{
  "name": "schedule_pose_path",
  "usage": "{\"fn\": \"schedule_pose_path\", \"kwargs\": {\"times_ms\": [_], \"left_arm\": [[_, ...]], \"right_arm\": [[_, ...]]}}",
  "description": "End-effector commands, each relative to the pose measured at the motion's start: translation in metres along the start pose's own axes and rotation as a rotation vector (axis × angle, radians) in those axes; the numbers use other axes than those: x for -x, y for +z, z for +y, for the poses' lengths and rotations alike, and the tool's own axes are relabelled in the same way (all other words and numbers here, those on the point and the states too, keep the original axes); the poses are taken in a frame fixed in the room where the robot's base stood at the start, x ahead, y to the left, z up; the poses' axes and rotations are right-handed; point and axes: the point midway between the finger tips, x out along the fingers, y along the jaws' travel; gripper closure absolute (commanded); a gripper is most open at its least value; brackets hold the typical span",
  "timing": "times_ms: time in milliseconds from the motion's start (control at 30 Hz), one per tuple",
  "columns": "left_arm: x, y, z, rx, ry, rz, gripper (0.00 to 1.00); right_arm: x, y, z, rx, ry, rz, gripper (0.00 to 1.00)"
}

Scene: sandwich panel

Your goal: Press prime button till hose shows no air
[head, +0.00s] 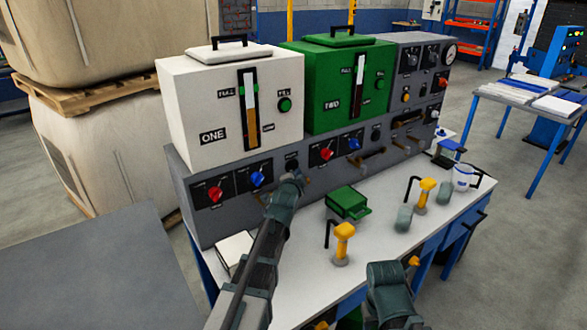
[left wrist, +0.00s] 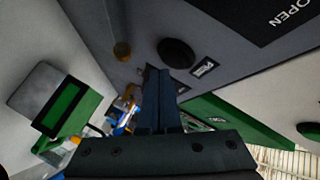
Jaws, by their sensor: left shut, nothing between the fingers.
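In the head view my left gripper (head: 292,178) is at the grey panel front, just below a dark round button (head: 291,162) under the gap between the two tanks. In the left wrist view the shut, empty fingers (left wrist: 158,75) point at the panel, close to a black round button (left wrist: 176,53) with a small label plate (left wrist: 205,67) whose word I cannot read. I cannot tell whether the fingertips touch the panel. A brownish hose (head: 266,196) curves on the panel, partly hidden by my left arm. My right arm shows at the bottom; its fingertips cannot be made out.
White tank ONE (head: 185,95) and green tank TWO (head: 315,90) stand on the panel. Red knobs (head: 215,194) and blue knobs (head: 258,179) stick out beside the gripper. A green box (head: 347,203) and yellow-topped tools (head: 343,232) stand on the white bench (head: 300,285).

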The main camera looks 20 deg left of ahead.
Motion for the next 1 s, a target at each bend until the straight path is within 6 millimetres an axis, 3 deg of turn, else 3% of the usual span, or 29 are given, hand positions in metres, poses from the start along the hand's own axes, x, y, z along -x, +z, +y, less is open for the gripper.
{"fn": "schedule_pose_path", "kwargs": {"times_ms": [600, 1000], "left_arm": [[0.033, -0.023, 0.023, -0.002, 0.001, 0.001, 1.0], [0.035, -0.025, 0.025, 0.0, 0.0, 0.0, 1.0]], "right_arm": [[0.0, 0.0, 0.0, 0.0, 0.0, 0.0, 0.5], [0.0, 0.0, 0.0, 0.0, 0.0, 0.0, 0.5]]}}
